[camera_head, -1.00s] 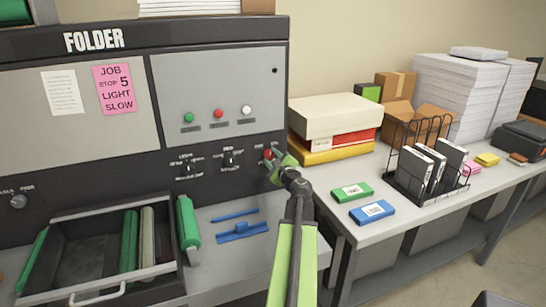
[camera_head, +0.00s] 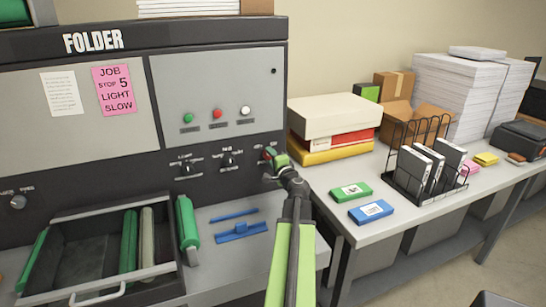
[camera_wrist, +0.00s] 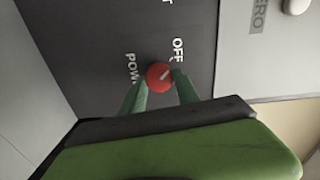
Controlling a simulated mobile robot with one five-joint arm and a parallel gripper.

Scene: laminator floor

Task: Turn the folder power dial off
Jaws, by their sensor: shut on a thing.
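The folder (camera_head: 95,165) is the dark machine with grey panels on the left of the head view. Its red power dial (camera_wrist: 159,76) sits on the dark panel in the wrist view, between the labels OFF and POWER. A pale pointer line on the dial slants up and right, toward OFF. My gripper (camera_wrist: 161,79) has its green fingers shut on the dial, one on each side. In the head view the dial (camera_head: 267,153) shows as a bit of red beside my gripper (camera_head: 274,157), which partly hides it and its labels.
Other dark knobs (camera_head: 228,160) sit left of the dial. Green, red and white buttons are above them. An open tray (camera_head: 170,267) with rollers juts out below. A side table with boxes (camera_head: 335,115), a wire rack (camera_head: 440,133) and paper stacks stands at right.

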